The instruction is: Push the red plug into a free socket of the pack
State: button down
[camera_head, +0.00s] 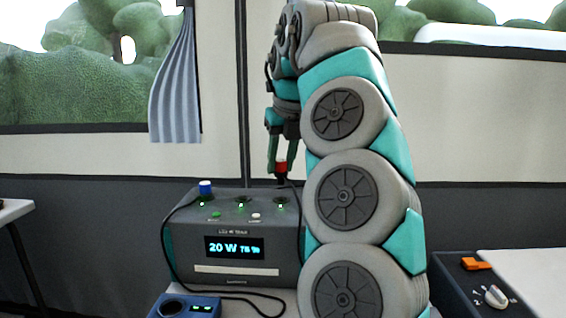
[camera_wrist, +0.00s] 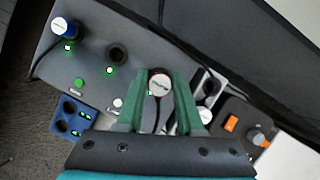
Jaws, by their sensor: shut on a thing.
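My gripper (camera_head: 282,163) is shut on the red plug (camera_head: 281,168). It holds the plug upright, prongs down, just above the right side of the grey pack (camera_head: 180,250). In the wrist view, the plug's white-topped head (camera_wrist: 159,84) sits between the green fingers (camera_wrist: 158,92). A blue plug (camera_head: 205,188) stands in the pack's left socket. The middle socket (camera_wrist: 117,54) is empty. The right socket (camera_head: 281,201) shows partly below the red plug; in the wrist view the plug and fingers cover it. A small gap seems to show below the plug.
The pack's lit display (camera_head: 234,248) reads 20 W. A blue box (camera_head: 185,306) with small displays stands in front. A black cable (camera_head: 166,250) loops around the pack's left and front. A dark panel at right has an orange switch (camera_head: 476,264) and a knob (camera_head: 495,296).

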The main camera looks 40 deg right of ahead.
aim_at(283, 177)
jog(key=shift+f+b, duration=1.45)
jog(key=shift+f, duration=1.35)
dwell(1.9)
jog(key=shift+c, duration=1.1)
grip_release()
jog(key=shift+r+p, duration=2.4)
jog(key=shift+r, duration=1.1)
